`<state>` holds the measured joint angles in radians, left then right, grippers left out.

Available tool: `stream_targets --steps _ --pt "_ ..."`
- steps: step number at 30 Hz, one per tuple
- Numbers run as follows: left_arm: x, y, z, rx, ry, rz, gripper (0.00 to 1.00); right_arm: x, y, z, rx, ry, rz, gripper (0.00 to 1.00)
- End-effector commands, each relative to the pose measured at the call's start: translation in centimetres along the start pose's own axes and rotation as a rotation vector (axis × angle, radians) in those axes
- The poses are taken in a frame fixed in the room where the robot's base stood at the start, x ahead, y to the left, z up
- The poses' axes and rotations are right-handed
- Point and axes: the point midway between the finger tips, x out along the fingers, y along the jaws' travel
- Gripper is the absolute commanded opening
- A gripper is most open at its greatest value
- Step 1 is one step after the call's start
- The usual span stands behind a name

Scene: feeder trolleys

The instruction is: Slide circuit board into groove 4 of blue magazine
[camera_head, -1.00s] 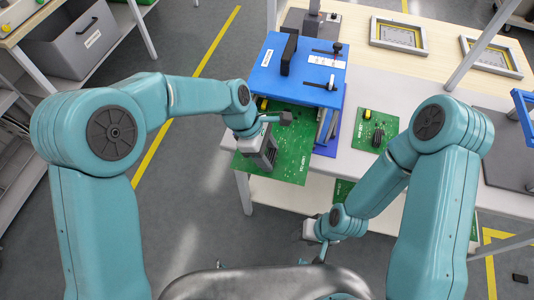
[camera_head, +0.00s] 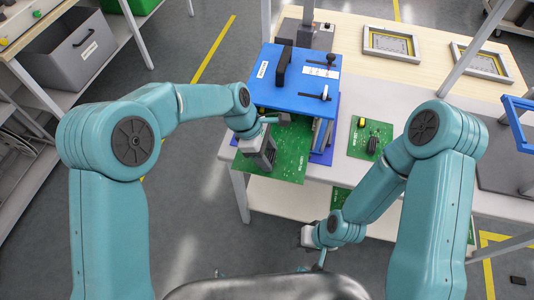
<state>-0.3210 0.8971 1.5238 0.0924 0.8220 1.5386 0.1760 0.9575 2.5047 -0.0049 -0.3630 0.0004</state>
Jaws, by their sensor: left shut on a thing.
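The blue magazine (camera_head: 296,90) stands on the table, its blue top plate with a black handle facing up. My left gripper (camera_head: 268,163) is shut on a green circuit board (camera_head: 292,161) at the magazine's near left side. The board lies flat, and its far edge reaches under the top plate. Which groove it faces is hidden by the plate and the gripper. My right gripper (camera_head: 312,246) hangs low in front of the table, away from the magazine; its jaws are too small and unclear to read.
Another green board (camera_head: 370,139) lies on the table right of the magazine. More boards show on the lower shelf (camera_head: 285,198). Grey frames (camera_head: 393,42) lie at the back. A table post (camera_head: 468,50) rises at right. A grey bin (camera_head: 78,52) stands on the left rack.

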Motion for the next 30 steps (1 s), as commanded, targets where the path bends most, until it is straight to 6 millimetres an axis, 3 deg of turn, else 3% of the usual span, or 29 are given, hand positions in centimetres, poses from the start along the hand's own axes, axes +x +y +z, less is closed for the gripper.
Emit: stream_targets --steps 16,30 --pt "-0.2 2.9 0.1 0.0 0.0 0.003 0.02 -1.2 -0.5 0.0 0.0 0.0 0.0 0.43" --pt "-0.1 3.4 0.1 0.0 0.0 0.003 0.02 -1.4 -0.5 0.0 0.0 0.0 0.0 0.43"
